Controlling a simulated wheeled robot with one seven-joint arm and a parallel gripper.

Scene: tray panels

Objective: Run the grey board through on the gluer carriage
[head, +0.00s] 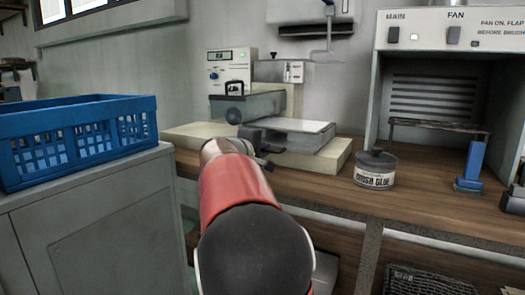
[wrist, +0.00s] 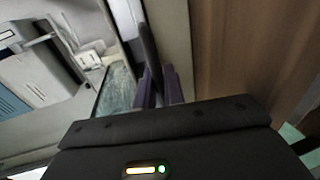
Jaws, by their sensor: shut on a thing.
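The gluer (head: 232,72) stands on the wooden bench against the wall, with a dial and a small display. Its carriage (head: 268,138) has a dark grey front and sits on a cream base. A flat pale grey sheet, seemingly the grey board (head: 300,125), lies on the carriage. My gripper (wrist: 160,88) is at the carriage's front left, largely hidden by my red arm in the head view. In the wrist view its purple fingers are shut on a narrow dark bar (wrist: 149,45), which looks like the carriage handle. Their contact is partly hidden.
A glue tin (head: 375,170) stands right of the gluer. A fan hood (head: 440,85) with a blue-handled brush (head: 472,162) is farther right. A blue crate (head: 75,140) sits on a grey cabinet (head: 95,225) at left. Bench between carriage and tin is narrow but clear.

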